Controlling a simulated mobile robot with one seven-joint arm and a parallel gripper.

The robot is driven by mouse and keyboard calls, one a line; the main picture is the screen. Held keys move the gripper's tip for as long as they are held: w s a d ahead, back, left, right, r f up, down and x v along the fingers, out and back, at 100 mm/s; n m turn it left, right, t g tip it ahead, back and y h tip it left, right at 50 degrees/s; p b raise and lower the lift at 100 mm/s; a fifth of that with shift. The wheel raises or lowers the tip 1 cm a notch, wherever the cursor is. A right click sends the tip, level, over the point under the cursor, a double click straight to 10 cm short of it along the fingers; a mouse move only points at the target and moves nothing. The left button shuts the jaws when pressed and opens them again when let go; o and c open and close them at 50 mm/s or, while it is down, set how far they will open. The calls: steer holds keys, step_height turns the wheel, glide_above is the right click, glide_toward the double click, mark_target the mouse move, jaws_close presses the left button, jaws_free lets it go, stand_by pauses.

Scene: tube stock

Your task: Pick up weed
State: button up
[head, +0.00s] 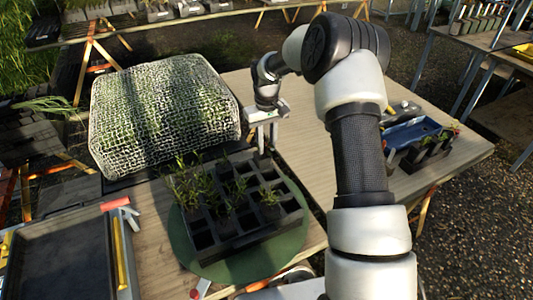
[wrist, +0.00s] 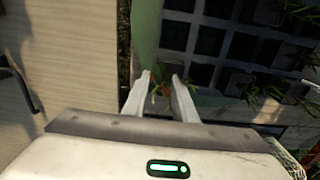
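My gripper (head: 265,138) points down at the back right corner of the black cell tray (head: 240,239). In the wrist view its two pale fingers (wrist: 161,80) stand apart. A small green weed (wrist: 160,90) with a brownish base shows between them, and I cannot tell whether either finger touches it. The weed is not clear in the head view. The tray holds several grassy seedlings (head: 187,190) in some cells, while other cells are empty. The tray stands on a round green mat (head: 250,264).
A mesh-covered mound (head: 165,115) stands close behind the tray. A blue tray (head: 408,133) and a black pot tray with plants (head: 428,152) are at the right. A dark shallow tray (head: 60,260) is at the front left. The wooden tabletop (head: 312,150) is bare right of my gripper.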

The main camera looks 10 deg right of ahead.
steer(key=shift+f, duration=0.35)
jaws_close()
